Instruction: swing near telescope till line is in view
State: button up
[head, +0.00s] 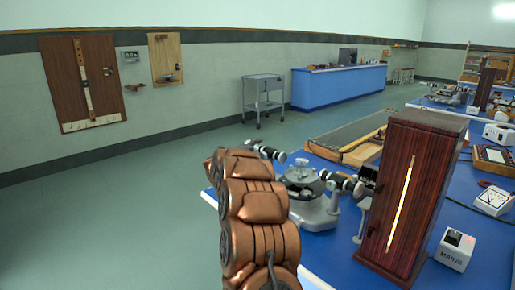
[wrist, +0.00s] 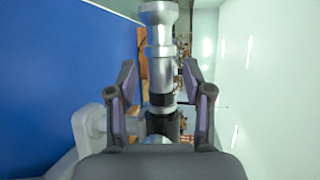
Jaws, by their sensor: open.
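The near spectrometer (head: 308,194) stands on the blue bench, with a grey base and a round table. Its telescope (head: 266,151) sticks out to the left, its near part hidden behind my copper arm. In the wrist view the silver and black telescope tube (wrist: 160,52) runs between the fingers of my gripper (wrist: 160,85). The fingers are open, one on each side, with gaps visible beside the tube. The head view does not show my fingers. A dark wooden lamp housing (head: 427,185) with a bright slit (head: 401,205) stands right of the spectrometer. No view through the eyepiece is shown.
A white MAINS box (head: 455,250) and a meter (head: 492,201) lie on the blue bench (head: 325,262) at the right. A long grey-topped wooden tray (head: 345,136) lies behind the spectrometer. Open floor (head: 130,215) is on the left; a trolley (head: 263,92) stands by the wall.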

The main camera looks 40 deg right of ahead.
jog(key=shift+x, duration=0.85)
grip_shut()
